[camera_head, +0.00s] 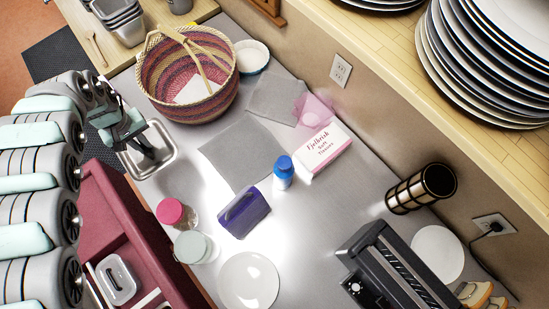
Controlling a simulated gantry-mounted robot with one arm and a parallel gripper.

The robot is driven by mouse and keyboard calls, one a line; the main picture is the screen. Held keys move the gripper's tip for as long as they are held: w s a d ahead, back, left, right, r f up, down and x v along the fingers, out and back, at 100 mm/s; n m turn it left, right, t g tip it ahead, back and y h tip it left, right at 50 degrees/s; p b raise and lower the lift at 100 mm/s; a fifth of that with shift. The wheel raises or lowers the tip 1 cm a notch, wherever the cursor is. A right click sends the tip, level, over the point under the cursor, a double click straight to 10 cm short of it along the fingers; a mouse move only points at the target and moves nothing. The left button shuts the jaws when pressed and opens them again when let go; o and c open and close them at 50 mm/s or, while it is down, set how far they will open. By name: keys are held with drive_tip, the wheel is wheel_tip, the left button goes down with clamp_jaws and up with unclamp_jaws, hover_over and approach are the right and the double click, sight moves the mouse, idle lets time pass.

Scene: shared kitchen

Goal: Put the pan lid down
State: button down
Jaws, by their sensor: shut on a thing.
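The pan lid (168,168) looks like a shallow rectangular piece of shiny metal with rounded corners, at the left edge of the grey counter. My gripper (146,146) is over it, and its fingers are shut on it near the middle. My gripper and wrist hide part of the lid's top. I cannot tell whether the lid touches the counter or is held just above it.
A striped woven basket (188,75) stands close to the right of the lid. A pink-lidded jar (176,213), a pale-lidded jar (191,247) and a purple box (243,213) stand nearer. A grey mat (241,153) lies flat. A red drawer (125,232) stands open below.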

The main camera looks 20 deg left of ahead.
drive_tip(key=shift+s+a+f, duration=0.45)
drive_tip(key=shift+s, duration=0.25)
wheel_tip(320, 180, down, 15)
drive_tip(key=shift+w+f+b, duration=0.1)
drive_tip(key=shift+w+b, duration=0.05)
drive_tip(key=shift+b, duration=0.95)
drive_tip(key=shift+f, duration=2.35)
drive_tip(key=shift+f, duration=0.15)
drive_tip(key=c, duration=1.5)
unclamp_jaws()
